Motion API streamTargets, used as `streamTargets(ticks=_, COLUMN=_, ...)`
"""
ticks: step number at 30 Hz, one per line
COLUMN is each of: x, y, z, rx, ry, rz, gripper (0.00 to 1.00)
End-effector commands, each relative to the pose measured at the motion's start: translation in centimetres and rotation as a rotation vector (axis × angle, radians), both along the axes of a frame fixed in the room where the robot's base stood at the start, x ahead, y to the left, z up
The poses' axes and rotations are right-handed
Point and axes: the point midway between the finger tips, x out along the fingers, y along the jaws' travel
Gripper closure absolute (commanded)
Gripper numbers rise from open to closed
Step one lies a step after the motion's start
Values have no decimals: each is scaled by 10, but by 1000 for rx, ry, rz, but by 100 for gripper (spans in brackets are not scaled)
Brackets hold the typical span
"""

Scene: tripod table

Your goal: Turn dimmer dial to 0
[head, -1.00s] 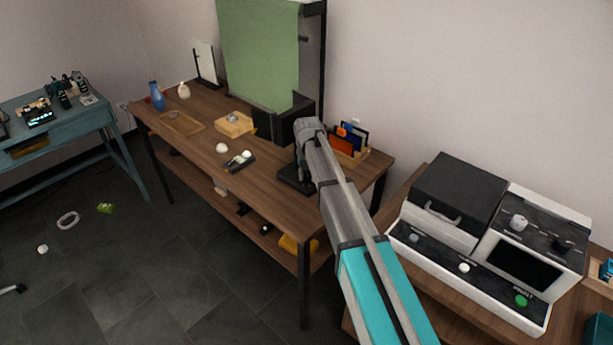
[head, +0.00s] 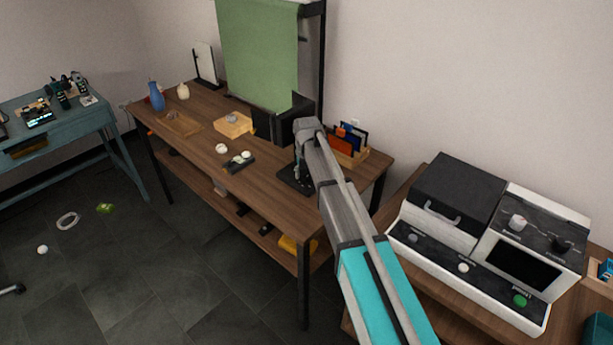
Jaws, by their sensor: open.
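My arm reaches up the middle of the head view, its far end over the right part of the wooden table (head: 200,137). My gripper (head: 299,167) shows only as a small part below the wrist, above a black plate (head: 292,182) on the table; it is open, and I see nothing held. I cannot tell for sure which thing is the dimmer dial. A light wooden block with a grey round knob (head: 232,117) stands left of my gripper. A small black box (head: 233,166) with white round parts lies nearer the table's front edge. No dial marks are readable.
Black panels (head: 263,125) stand just behind my wrist, before a green backdrop (head: 258,55). A file holder (head: 348,155) stands right of it. A white and black machine with knobs (head: 405,255) is at the right. The table's front middle is mostly clear.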

Motion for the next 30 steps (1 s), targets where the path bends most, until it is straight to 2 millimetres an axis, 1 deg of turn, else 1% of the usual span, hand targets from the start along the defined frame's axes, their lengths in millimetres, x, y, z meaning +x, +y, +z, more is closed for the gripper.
streamTargets(ticks=5, x=0, y=0, z=6, rx=0, ry=0, rz=-106, gripper=25)
streamTargets(ticks=11, x=0, y=0, z=15, rx=0, ry=0, rz=-308, gripper=25)
streamTargets(ticks=20, x=0, y=0, z=31, rx=0, ry=0, rz=-687, gripper=25)
streamTargets(ticks=30, x=0, y=0, z=50, rx=0, ry=0, rz=-1156, gripper=25)
